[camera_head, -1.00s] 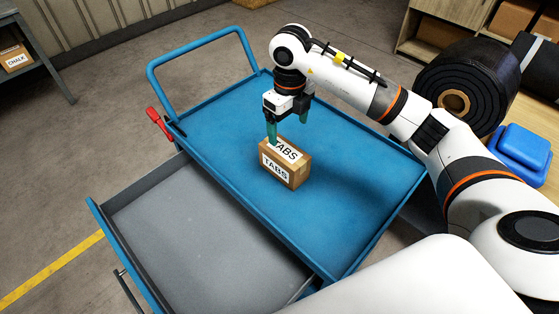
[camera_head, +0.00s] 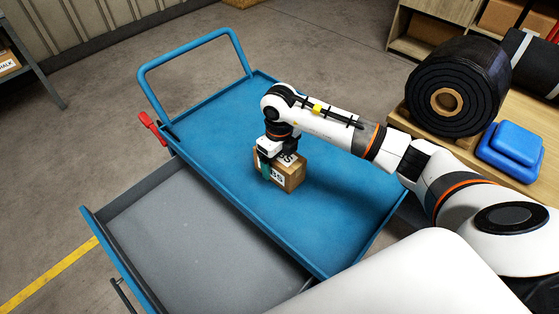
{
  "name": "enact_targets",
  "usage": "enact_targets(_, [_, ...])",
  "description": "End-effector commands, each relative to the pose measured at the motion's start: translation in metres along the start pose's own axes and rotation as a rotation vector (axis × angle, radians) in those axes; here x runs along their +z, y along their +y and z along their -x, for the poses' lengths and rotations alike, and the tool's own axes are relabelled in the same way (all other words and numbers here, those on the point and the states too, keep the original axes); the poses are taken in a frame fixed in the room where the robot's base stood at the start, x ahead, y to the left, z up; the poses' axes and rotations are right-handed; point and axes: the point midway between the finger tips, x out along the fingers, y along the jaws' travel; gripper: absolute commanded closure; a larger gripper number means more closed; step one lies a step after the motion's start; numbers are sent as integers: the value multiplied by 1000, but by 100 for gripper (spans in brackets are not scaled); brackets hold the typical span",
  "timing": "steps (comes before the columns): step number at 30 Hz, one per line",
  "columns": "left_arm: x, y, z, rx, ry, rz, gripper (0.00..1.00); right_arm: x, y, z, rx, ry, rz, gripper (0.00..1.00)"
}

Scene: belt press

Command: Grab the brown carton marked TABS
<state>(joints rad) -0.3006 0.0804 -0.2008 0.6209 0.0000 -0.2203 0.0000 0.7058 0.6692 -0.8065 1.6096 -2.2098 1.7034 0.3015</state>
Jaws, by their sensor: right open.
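The brown TABS carton (camera_head: 291,175) stands on the blue top of the cart (camera_head: 228,110). Its white labels are partly covered by my right gripper (camera_head: 268,168). The right gripper points down at the carton's left part, with one green finger in front of the carton's label side. The other finger is hidden, so I cannot tell whether the carton lies between the fingers or whether they touch it. The right gripper is open. My left gripper is not in view.
An open grey drawer (camera_head: 200,235) sticks out at the cart's front left. A red-handled tool (camera_head: 152,127) is at the cart's left edge. A black roll (camera_head: 455,88) and blue containers (camera_head: 510,150) stand on a wooden surface at the right. The cart top around the carton is clear.

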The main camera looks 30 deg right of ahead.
Motion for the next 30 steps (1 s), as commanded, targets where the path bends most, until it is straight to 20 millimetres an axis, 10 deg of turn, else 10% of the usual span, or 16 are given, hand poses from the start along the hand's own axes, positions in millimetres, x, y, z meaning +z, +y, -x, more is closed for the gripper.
enact_targets(11, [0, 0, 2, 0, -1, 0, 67, 0, 1, -16, 1, 1, -1, 15])
enact_targets(22, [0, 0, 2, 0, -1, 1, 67, 0, 1, -16, 1, 2, -2, 72])
enact_targets(30, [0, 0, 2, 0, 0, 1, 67, -1, 1, -13, 2, 4, -2, 74])
